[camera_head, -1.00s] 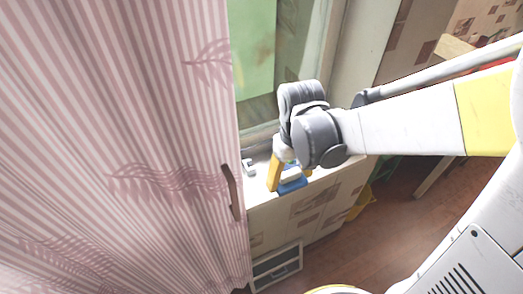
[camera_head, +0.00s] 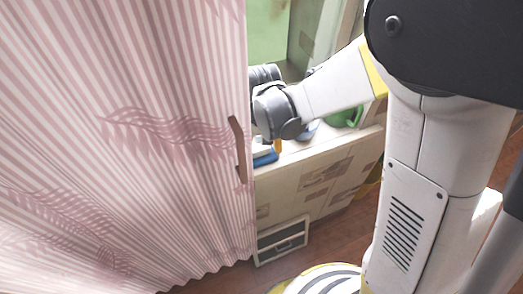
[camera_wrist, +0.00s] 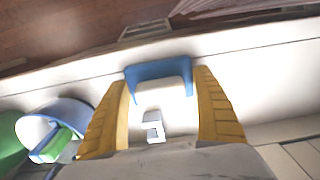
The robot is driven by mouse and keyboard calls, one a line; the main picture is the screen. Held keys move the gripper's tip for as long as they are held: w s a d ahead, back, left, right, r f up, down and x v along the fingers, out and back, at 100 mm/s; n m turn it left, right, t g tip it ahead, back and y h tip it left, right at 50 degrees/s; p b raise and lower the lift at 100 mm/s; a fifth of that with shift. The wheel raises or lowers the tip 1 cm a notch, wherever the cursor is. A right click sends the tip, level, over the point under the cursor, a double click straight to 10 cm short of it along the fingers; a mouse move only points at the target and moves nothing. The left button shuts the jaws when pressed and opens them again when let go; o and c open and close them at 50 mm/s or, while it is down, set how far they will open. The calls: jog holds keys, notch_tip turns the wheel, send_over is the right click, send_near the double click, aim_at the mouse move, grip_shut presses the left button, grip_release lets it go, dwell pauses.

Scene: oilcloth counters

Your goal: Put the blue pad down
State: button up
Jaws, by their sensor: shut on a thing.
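The blue pad (camera_wrist: 158,69) is between the two yellow fingers of my gripper (camera_wrist: 164,84) in the wrist view, with a pale part on its near side. My gripper is shut on it. The pad is over the white counter (camera_wrist: 262,65), near its edge; I cannot tell whether it touches the surface. In the head view the blue pad (camera_head: 265,158) shows low beside the striped cabinet, and one yellow finger (camera_head: 278,146) shows by it. My arm and the cabinet hide the rest of the gripper there.
A tall pink-striped cabinet (camera_head: 120,130) with a brown handle (camera_head: 238,148) stands close on the left. A green object (camera_head: 345,117) is on the counter to the right. In the wrist view, a white-and-blue round dish (camera_wrist: 35,128) lies left and a small grey fixture (camera_wrist: 152,126) between the fingers.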

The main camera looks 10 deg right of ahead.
aim_at(260, 146)
jog(key=o, duration=1.2)
jog(key=shift+o, duration=0.2)
jog(key=shift+f, duration=0.1)
jog(key=r+p, duration=0.1)
jog(key=r, duration=0.2)
jog(key=r+p, duration=0.2)
jog(key=r, duration=0.2)
jog(key=r+p, duration=0.1)
jog(key=r, duration=0.2)
jog(key=shift+w+a+r+p, duration=0.1)
jog(key=shift+w+r+p, duration=0.2)
jog(key=shift+w+r, duration=0.1)
jog(key=s+d+r+m+t, duration=0.3)
jog(key=s+d+r+t, duration=0.4)
jog(key=s+d+r, duration=0.3)
jog(key=s+d, duration=0.1)
jog(key=d, duration=0.2)
jog(key=shift+s+d+r, duration=0.2)
jog(key=shift+s+d, duration=0.1)
jog(key=shift+d, duration=0.05)
